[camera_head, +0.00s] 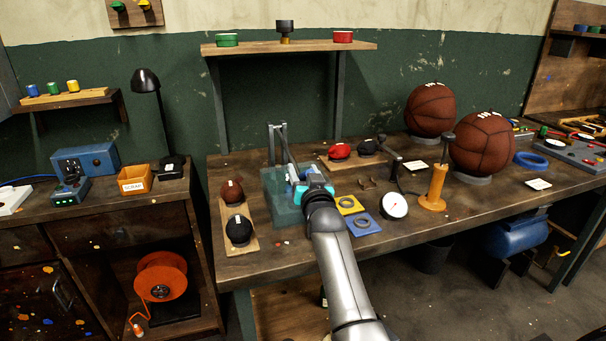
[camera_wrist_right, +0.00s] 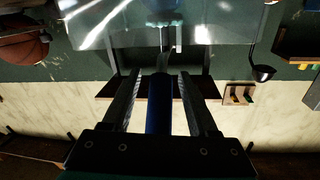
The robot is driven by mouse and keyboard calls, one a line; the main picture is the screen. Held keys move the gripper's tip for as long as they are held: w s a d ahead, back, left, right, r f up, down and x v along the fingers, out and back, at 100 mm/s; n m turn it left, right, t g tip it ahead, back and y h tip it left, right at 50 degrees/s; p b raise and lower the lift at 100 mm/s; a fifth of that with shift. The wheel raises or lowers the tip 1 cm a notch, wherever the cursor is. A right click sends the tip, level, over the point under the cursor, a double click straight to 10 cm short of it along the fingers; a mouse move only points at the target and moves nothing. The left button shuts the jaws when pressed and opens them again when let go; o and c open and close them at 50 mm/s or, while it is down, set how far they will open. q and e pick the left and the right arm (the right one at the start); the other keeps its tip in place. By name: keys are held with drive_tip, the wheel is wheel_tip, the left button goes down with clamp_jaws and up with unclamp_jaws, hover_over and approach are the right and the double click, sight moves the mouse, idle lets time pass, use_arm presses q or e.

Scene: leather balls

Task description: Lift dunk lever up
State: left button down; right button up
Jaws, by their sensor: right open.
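The dunk tank is a clear teal box (camera_head: 284,212) with an upright metal frame (camera_head: 277,140) at its back, on the middle bench. It also shows at the top of the right wrist view (camera_wrist_right: 215,22). A dark blue bar (camera_wrist_right: 158,108), which looks like the lever, runs between the fingers of my right gripper (camera_wrist_right: 159,84). The fingers stand open on both sides of it, with gaps visible. In the head view my right gripper (camera_head: 308,186) is over the tank's right part, and its wrist hides much of the fingertips. My left gripper is not in view.
Yellow and blue square plates (camera_head: 362,224), a round gauge (camera_head: 394,205) and an orange pump (camera_head: 433,190) stand to the right. A shelf (camera_head: 290,48) is above the tank.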

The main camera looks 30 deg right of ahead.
drive_tip(key=shift+w, duration=0.25)
clamp_jaws()
idle(0.4)
idle(0.9)
